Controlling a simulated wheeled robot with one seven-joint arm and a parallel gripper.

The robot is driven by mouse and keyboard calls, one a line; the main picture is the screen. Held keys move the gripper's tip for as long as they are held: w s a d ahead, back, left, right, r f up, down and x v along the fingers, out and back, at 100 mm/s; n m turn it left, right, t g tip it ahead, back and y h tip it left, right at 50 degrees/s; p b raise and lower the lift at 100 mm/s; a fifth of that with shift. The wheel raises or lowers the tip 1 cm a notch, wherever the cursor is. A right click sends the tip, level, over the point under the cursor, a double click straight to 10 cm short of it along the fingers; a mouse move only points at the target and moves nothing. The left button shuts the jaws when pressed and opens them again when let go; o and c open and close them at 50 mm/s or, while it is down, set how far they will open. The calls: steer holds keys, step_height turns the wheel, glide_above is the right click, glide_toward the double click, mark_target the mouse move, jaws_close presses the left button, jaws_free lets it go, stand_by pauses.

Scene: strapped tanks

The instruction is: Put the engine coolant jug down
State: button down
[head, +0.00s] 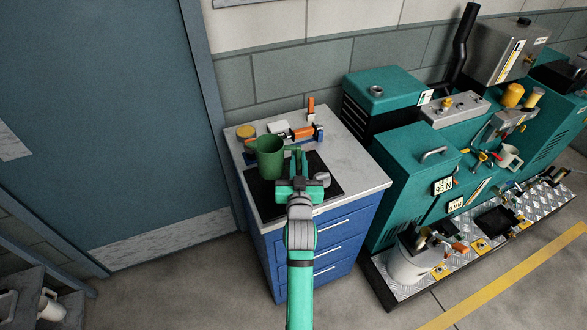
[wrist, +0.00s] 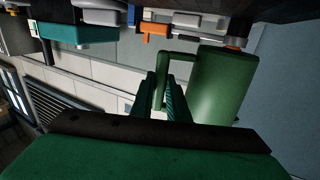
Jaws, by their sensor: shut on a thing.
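The engine coolant jug is a green jug (head: 270,158) with a handle, over the left part of the blue cabinet's top in the head view. In the wrist view the green jug (wrist: 218,85) is at the right, with its handle reaching left between my fingers. My gripper (head: 300,168) is shut on the handle; its fingers also show in the wrist view (wrist: 160,98). The jug looks about upright above or on the black mat (head: 322,172). I cannot tell whether its bottom touches the mat.
The blue drawer cabinet (head: 375,179) has a grey top. Behind the jug lie an orange-lidded container (head: 245,131), a white box and orange tools (head: 302,132). A green machine (head: 410,150) stands right of the cabinet, a blue door (head: 100,110) left.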

steer(key=shift+w+a+f, duration=0.4)
steer(key=shift+w+f, duration=0.05)
steer(key=shift+f, duration=0.25)
steer(key=shift+w+a+f, duration=0.1)
steer(key=shift+f, duration=0.8)
steer(key=shift+w+a+f, duration=0.1)
steer(key=shift+f, duration=0.75)
steer(key=c, duration=1.7)
jaws_free()
steer(key=shift+f, duration=0.15)
steer(key=shift+s, duration=0.15)
